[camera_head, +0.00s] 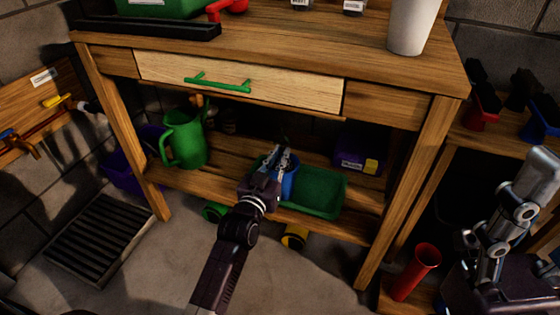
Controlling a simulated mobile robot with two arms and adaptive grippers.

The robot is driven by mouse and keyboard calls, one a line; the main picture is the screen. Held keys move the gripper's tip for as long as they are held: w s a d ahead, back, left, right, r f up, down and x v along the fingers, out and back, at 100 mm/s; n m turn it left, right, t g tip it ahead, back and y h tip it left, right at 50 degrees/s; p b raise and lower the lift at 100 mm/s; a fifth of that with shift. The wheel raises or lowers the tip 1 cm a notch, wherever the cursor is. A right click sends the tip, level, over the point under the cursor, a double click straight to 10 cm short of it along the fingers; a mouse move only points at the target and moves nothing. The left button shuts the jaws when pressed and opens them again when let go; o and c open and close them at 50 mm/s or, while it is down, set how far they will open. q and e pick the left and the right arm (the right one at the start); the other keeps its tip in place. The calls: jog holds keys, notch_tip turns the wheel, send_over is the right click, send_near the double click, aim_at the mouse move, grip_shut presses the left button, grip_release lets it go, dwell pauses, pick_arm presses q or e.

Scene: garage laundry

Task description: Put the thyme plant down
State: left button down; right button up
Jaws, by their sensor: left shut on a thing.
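My left gripper (279,163) reaches in over the lower shelf of the wooden bench and is shut on a blue pot (291,182). The pot is partly hidden behind the gripper. A little dark foliage, which looks like the thyme plant (285,140), shows just above the fingers. The pot is at the left end of a green tray (325,191) on the lower shelf. I cannot tell whether the pot touches the tray or shelf. Part of my right arm shows at the right edge, but its gripper is not in view.
A green watering can (184,139) stands left on the lower shelf (210,184), and a purple box (359,162) is behind the tray at right. The bench's drawer (240,82) and top overhang the shelf. A red cylinder (416,271) stands at lower right.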

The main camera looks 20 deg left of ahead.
dwell(0.3)
pick_arm(q)
jog(key=shift+f, duration=0.2)
jog(key=c, duration=2)
grip_release()
